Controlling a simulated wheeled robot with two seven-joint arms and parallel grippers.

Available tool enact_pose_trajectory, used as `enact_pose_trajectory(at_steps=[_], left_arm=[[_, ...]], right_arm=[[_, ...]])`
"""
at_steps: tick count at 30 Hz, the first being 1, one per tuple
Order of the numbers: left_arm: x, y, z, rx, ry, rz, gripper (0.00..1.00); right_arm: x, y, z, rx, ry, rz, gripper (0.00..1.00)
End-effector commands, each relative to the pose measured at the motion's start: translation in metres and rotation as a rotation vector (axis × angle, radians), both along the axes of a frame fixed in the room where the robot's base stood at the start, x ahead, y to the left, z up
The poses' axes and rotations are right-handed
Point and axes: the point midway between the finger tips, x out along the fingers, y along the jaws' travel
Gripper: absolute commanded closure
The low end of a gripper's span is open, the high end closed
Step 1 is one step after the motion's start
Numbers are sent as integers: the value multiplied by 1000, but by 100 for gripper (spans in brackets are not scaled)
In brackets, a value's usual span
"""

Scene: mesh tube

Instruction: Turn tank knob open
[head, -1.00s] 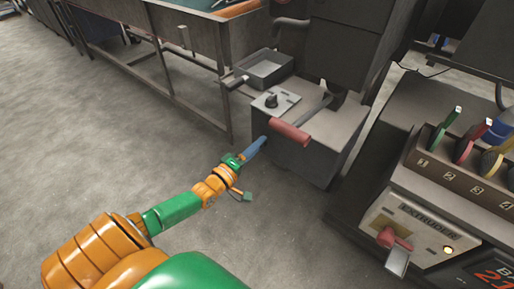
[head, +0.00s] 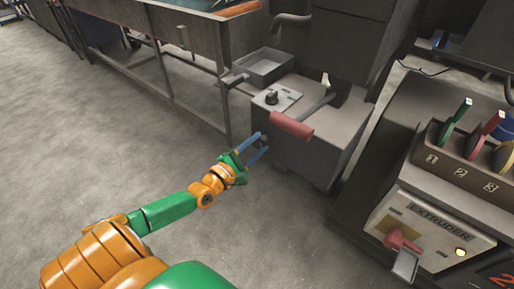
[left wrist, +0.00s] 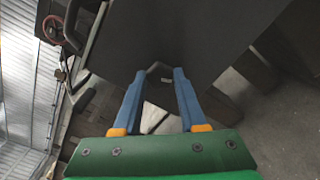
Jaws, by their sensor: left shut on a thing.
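My left gripper (head: 264,142) is at the front left corner of a low grey box. Its two blue fingers stand apart. In the left wrist view the fingertips (left wrist: 163,72) close on a small grey bent part (left wrist: 158,68), which I cannot identify clearly. A dark knob (head: 271,97) sits on a light plate (head: 287,101) on top of the box, beyond the fingertips in the head view. I cannot tell which of these is the tank knob. My right gripper is not in view.
A red-gripped lever (head: 291,125) juts over the grey box (head: 318,150), close right of my fingers. A grey tray (head: 265,66) stands behind. The floor at left is clear.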

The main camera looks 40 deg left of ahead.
Motion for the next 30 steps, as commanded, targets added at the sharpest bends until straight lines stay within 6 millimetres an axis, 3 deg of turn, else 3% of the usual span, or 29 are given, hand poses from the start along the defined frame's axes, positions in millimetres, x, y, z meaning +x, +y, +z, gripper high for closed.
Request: enact_pose_trajectory(at_steps=[30], left_arm=[[0, 0, -3, -926, 77, 0, 100]], right_arm=[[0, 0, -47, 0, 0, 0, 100]])
